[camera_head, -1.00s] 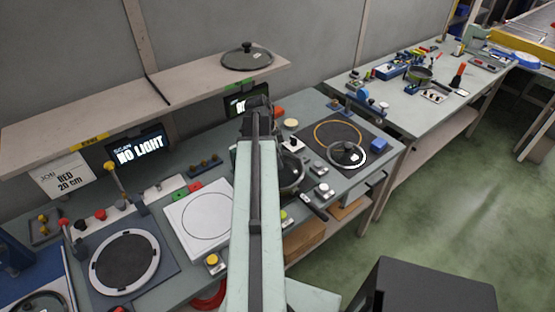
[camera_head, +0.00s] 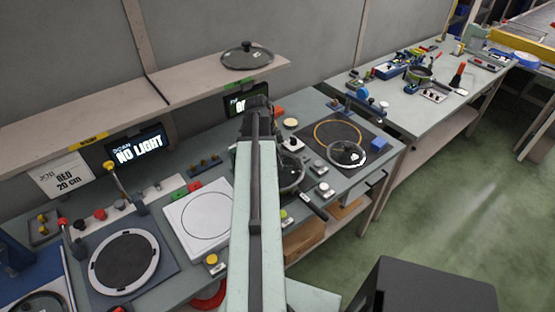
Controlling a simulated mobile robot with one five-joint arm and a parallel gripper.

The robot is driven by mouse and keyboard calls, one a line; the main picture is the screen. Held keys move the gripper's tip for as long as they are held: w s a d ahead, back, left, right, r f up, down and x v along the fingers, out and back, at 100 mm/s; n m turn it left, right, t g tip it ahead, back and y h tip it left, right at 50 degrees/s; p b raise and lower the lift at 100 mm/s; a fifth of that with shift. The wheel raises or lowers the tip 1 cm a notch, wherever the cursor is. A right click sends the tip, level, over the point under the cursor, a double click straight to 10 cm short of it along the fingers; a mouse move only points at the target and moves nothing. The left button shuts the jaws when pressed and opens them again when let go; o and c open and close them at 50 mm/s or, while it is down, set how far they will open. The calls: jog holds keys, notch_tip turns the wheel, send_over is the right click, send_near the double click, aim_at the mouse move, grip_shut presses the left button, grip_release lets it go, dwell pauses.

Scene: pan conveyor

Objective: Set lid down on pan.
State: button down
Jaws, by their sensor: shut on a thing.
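A dark pan (camera_head: 293,184) stands on the bench right of my arm, its handle pointing to the lower right. My arm covers the pan's left part. My gripper (camera_head: 257,106) is at the far end of my arm, over the bench by the pan. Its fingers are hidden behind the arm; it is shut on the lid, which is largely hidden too. I cannot tell whether that lid touches the pan. Other glass lids lie on the shelf (camera_head: 247,55), on the dark mat at right (camera_head: 347,153) and at the lower left (camera_head: 40,303).
A white plate with a circle (camera_head: 203,218) and a round dark pad with a pale ring (camera_head: 124,263) lie left of my arm. Small buttons and blocks stand around the pan. The shelf (camera_head: 60,122) overhangs the bench's back. An orange ring (camera_head: 338,124) lies on the right mat.

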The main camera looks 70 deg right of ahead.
jog(key=shift+f+b, duration=0.35)
jog(key=shift+b, duration=0.05)
dwell(0.8)
jog(key=c, duration=0.9)
grip_release()
jog(key=shift+o, duration=0.2)
jog(key=shift+r, duration=0.1)
jog(key=p+v, duration=0.8)
jog(key=shift+f, duration=0.2)
